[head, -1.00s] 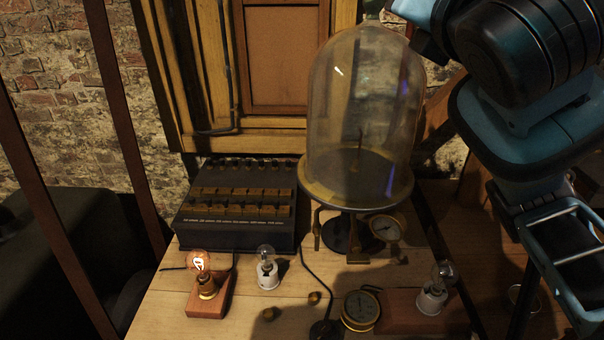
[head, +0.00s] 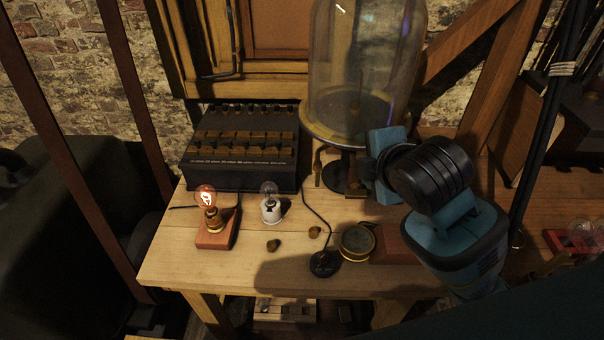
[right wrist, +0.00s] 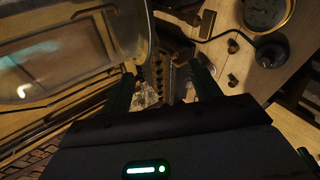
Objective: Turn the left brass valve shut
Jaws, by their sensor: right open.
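The bell jar (head: 362,75) stands on a round plate over a dark foot. Below the plate's left front hangs the left brass valve (head: 318,168), small and dim. A second brass valve (head: 355,186) hangs to its right, partly behind my right arm. In the right wrist view, my right gripper (right wrist: 166,84) is open, its dark fingers apart below the jar's rim. A narrow dim metal piece (right wrist: 180,76) shows between the fingers; I cannot tell clearly whether it is the left valve or whether they touch it. My left gripper is out of view.
A black terminal box (head: 242,172) stands left of the jar. A lit bulb (head: 206,198), an unlit bulb (head: 269,187), a brass gauge (head: 356,242) and a black corded base (head: 325,263) are on the table.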

